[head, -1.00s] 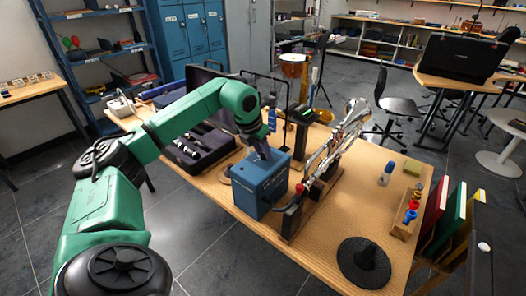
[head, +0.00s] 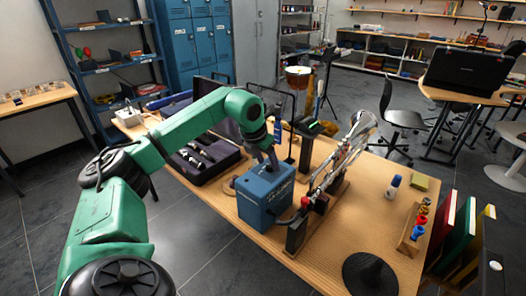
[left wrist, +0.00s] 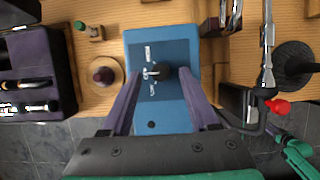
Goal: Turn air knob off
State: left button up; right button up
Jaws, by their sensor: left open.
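The blue box (head: 262,205) stands on the wooden table, a little left of the table's middle. In the left wrist view its blue top panel (left wrist: 184,50) carries a dark round knob (left wrist: 159,73) with a light pointer toward the left and small white labels around it. My left gripper (head: 270,160) is above the box, pointing down. In the left wrist view its two purple fingers (left wrist: 160,76) are open, one on each side of the knob, with visible gaps. I cannot tell whether the fingertips have reached knob height.
A silver trumpet (head: 345,150) on a dark stand is close to the right of the box. An open dark instrument case (head: 205,172) lies to the left.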

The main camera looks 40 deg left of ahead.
pick_arm(q)
jog(key=v, duration=1.3)
jog(key=shift+s+r, duration=0.2)
jog(key=shift+r, duration=0.05)
